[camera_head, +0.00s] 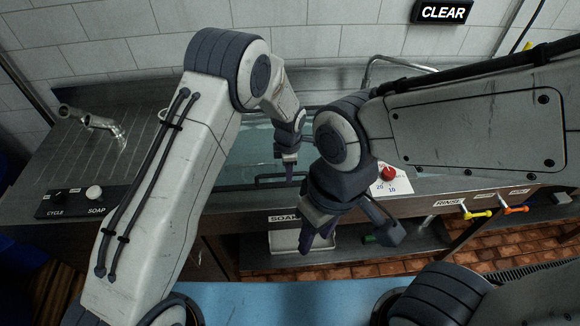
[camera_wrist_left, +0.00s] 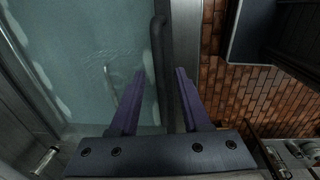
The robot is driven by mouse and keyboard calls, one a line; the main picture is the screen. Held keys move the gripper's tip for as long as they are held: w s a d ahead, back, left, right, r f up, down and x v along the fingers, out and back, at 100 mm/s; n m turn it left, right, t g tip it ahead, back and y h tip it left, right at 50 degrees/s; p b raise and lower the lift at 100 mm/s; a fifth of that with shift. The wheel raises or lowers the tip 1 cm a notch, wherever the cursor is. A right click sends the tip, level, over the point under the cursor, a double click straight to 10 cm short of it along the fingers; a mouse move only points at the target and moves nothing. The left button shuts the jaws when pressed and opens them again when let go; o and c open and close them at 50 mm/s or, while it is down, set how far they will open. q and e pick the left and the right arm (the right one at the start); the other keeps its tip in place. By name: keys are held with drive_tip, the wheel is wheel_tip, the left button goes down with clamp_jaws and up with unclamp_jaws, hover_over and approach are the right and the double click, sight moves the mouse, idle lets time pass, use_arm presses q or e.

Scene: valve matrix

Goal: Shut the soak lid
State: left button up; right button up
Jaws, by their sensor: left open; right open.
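The soak basin (camera_head: 235,165) is set in the counter behind the SOAK label (camera_head: 284,217) and shows a pale blue-green, see-through surface. A dark bar handle (camera_head: 268,180) runs along its front edge; in the left wrist view the handle (camera_wrist_left: 157,45) lies between my finger lines. I cannot tell whether the lid is open or closed. My left gripper (camera_head: 288,172) is open over the handle; its purple fingers show in the left wrist view (camera_wrist_left: 160,72), one on each side of the bar. My right gripper (camera_head: 352,236) is open and empty in front of the counter, pointing down.
A red dial (camera_head: 389,174) stands right of the basin. Yellow (camera_head: 477,214) and orange (camera_head: 515,209) valve handles are on the front at right. A CYCLE and SOAP panel (camera_head: 80,200) is at left. A white tray (camera_head: 287,241) sits below the counter. A CLEAR sign (camera_head: 441,12) hangs above.

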use_arm(q)
drive_tip(key=shift+f, duration=0.15)
clamp_jaws()
idle(1.4)
